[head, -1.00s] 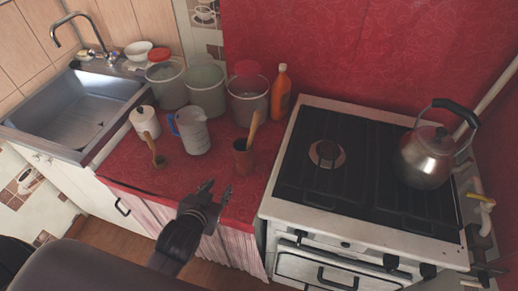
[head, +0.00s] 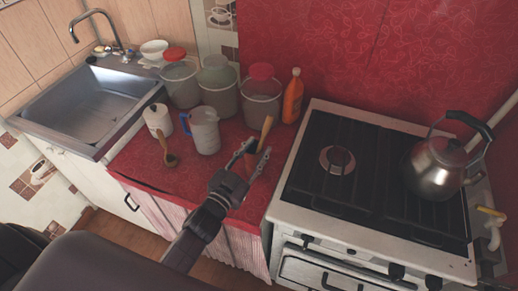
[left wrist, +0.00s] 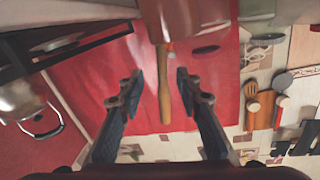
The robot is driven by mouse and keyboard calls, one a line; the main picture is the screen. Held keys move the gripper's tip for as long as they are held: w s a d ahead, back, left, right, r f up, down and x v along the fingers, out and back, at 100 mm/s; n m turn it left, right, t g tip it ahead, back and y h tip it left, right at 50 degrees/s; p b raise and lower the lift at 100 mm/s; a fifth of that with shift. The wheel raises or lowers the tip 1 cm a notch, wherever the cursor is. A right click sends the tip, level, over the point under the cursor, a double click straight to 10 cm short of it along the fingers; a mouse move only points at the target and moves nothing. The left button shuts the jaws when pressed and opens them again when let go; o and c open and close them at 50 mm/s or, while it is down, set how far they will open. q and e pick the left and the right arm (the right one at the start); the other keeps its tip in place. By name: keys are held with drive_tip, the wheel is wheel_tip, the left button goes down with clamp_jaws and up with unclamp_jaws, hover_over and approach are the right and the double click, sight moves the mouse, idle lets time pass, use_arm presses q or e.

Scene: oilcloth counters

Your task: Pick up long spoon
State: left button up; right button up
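A wooden spoon handle (head: 266,131) stands up out of a small brown cup (head: 257,168) near the counter's front edge, left of the stove. Its lower end is hidden in the cup. My left gripper (head: 257,151) is open, with its fingers at the handle just above the cup. In the left wrist view the handle (left wrist: 164,95) lies between the two spread fingers, with a gap on each side. My right gripper is not in view.
A blue-handled jug (head: 204,131), a white canister (head: 157,120), several lidded buckets (head: 261,98) and an orange bottle (head: 292,97) stand behind. The stove (head: 372,180) with a kettle (head: 438,168) is right; the sink (head: 82,108) is left. The red counter's front is mostly clear.

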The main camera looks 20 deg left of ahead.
sight(262, 140)
use_arm(q)
drive_tip(key=w, duration=0.1)
drive_tip(key=w+p, duration=0.1)
drive_tip(key=w, duration=0.1)
drive_tip(key=shift+w+d+r, duration=0.15)
drive_tip(key=shift+w+r, duration=0.15)
drive_tip(key=shift+w, duration=0.1)
drive_tip(key=shift+w+d+f, duration=0.1)
drive_tip(key=shift+w+f, duration=0.05)
drive_tip(key=shift+w, duration=0.35)
clamp_jaws()
